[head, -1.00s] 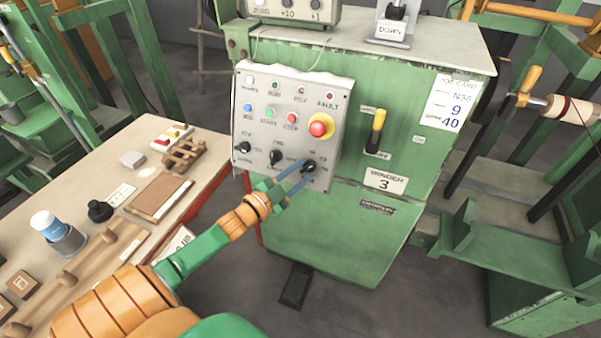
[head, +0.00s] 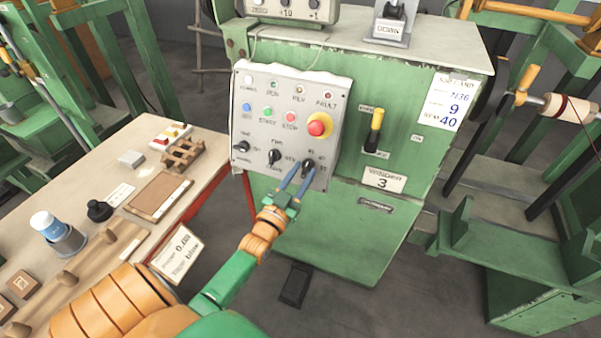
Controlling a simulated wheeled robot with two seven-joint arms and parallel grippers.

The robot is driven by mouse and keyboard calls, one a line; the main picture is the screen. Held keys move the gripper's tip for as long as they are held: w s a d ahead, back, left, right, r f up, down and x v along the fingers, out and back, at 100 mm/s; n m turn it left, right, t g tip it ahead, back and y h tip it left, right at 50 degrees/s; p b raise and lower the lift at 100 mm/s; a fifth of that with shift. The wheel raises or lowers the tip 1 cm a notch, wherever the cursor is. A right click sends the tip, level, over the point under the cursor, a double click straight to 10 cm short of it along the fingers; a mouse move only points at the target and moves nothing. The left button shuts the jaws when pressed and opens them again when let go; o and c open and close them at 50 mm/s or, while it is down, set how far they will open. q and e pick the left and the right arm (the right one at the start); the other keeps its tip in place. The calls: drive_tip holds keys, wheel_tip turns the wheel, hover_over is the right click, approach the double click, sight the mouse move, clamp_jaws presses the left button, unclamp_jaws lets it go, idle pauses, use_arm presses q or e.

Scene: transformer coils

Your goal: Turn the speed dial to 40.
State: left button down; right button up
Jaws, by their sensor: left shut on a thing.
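The speed dial (head: 308,165) is a small black knob at the lower right of the grey control panel (head: 245,125). Small numbers are printed around it, too small to read surely. My left gripper (head: 301,178) reaches it from below with its blue fingers and is shut on the dial. The fingers hide part of the knob, so its exact setting cannot be told. A job card (head: 448,102) on the green cabinet shows 9 and 40. My right gripper is not in view.
Two other black knobs (head: 275,156) sit left of the dial. A red emergency button (head: 319,125) is above it. A yellow-handled lever (head: 376,130) stands to the right. A wooden table (head: 150,160) with small items is at left.

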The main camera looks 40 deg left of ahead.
use_arm(q)
drive_tip(key=shift+d+r+n+y, duration=0.15)
drive_tip(key=shift+n+y, duration=0.75)
drive_tip(key=shift+n, duration=0.6)
drive_tip(key=c, duration=0.9)
unclamp_jaws()
drive_tip(key=v, duration=0.7)
